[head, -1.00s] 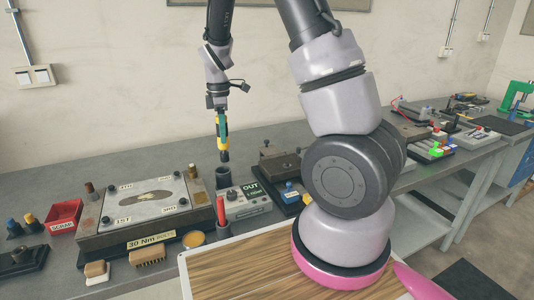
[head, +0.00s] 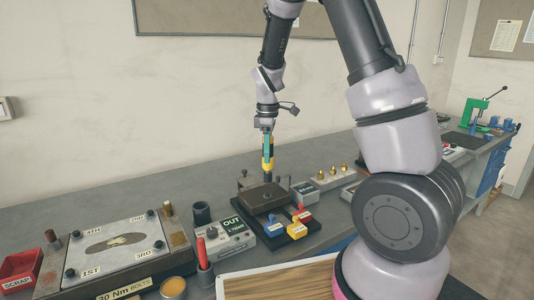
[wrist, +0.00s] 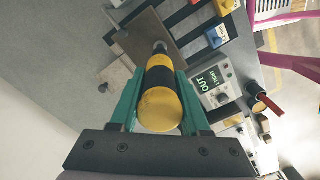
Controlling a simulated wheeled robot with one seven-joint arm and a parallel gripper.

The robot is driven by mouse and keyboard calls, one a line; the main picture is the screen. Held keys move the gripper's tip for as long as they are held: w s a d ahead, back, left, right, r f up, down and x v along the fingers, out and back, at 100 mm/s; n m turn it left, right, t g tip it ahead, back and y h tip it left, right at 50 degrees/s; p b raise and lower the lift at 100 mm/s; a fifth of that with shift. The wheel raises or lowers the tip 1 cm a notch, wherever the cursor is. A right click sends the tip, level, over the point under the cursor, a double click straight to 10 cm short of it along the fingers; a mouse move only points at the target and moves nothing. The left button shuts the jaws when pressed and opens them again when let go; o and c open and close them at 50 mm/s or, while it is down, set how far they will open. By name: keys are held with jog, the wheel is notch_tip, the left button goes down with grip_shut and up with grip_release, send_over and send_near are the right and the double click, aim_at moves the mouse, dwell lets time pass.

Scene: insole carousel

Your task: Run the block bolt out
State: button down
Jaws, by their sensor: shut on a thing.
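My gripper (head: 267,138) has teal fingers shut on a yellow-and-black cylindrical driver (head: 267,162). The driver hangs upright with its dark tip down, over the far part of the brown block (head: 258,200). I cannot tell whether the tip touches anything. The block sits on a black base (head: 288,238) with blue and yellow pieces at its front. In the wrist view the driver (wrist: 160,108) lies between the fingers (wrist: 160,92), and its tip is over the brown block (wrist: 140,38). The block bolt cannot be made out.
A plate fixture (head: 120,250) and red scrap bin (head: 20,272) are farther left. A grey box with brass pieces (head: 330,178) stands right.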

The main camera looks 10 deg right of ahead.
aim_at(267, 167)
jog(key=shift+f, duration=2.3)
jog(key=shift+f, duration=0.65)
dwell(0.8)
jog(key=shift+a+r, duration=0.1)
jog(key=shift+r, duration=0.2)
dwell(1.1)
jog(key=shift+r, duration=2.75)
